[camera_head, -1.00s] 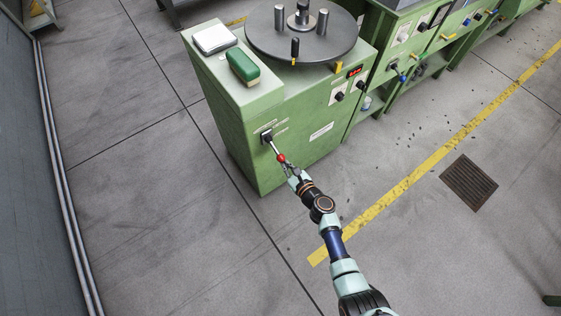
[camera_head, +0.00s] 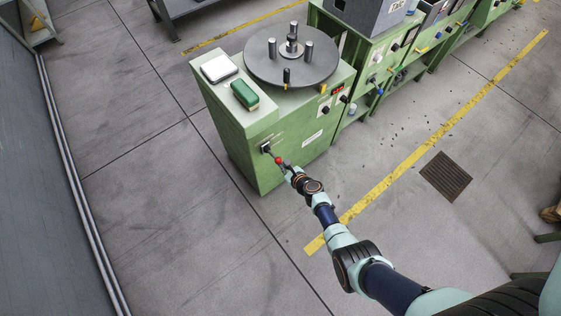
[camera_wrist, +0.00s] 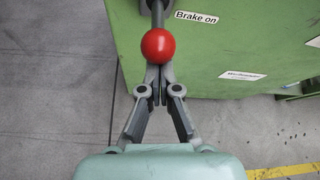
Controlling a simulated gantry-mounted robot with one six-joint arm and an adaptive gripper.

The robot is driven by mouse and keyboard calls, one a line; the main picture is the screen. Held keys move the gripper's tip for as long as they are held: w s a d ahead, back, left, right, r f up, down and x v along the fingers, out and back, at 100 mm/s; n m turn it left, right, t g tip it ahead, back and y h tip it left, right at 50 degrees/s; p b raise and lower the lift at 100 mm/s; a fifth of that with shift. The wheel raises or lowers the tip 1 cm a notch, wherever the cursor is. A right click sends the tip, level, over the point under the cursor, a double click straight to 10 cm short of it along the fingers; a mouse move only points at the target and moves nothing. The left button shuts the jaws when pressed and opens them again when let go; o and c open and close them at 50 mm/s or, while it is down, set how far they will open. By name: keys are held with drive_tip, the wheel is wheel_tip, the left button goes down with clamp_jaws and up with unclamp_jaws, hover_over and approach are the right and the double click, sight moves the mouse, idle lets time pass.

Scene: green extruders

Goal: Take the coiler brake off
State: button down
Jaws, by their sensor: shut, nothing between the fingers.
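The coiler brake lever is a thin grey rod with a red ball knob (camera_head: 278,161) on its end. It sticks out from a dark mount (camera_head: 266,148) on the side of the green coiler cabinet (camera_head: 235,140). In the wrist view the red ball (camera_wrist: 158,46) is at upper middle, with the rod running up from it beside a "Brake on" label (camera_wrist: 196,18). My gripper (camera_wrist: 157,88) is shut and empty, its fingertips just below the ball in the picture. I cannot tell whether they touch it. My gripper (camera_head: 287,170) also shows at the knob in the head view.
A dark round turntable (camera_head: 290,70) with upright posts tops the cabinet, beside a green block (camera_head: 244,95) and a white-topped box (camera_head: 219,68). More green machines stand at the right. The floor in front is clear, with a yellow line (camera_head: 400,170) and a grate (camera_head: 445,176).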

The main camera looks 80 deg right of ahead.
drive_tip(key=shift+d+r+p, duration=0.15)
drive_tip(key=shift+r+p, duration=0.6)
drive_tip(key=shift+r, duration=0.65)
wheel_tip(320, 180, down, 4)
drive_tip(key=s+a+b, duration=0.1)
drive_tip(key=s+b, duration=0.1)
drive_tip(key=b, duration=0.2)
drive_tip(key=s+a+r+p, duration=0.4)
drive_tip(key=a+r+p, duration=0.1)
drive_tip(key=r+p, duration=0.3)
drive_tip(key=shift+a+p, duration=0.3)
drive_tip(key=shift+p, duration=0.25)
drive_tip(key=shift+f, duration=0.1)
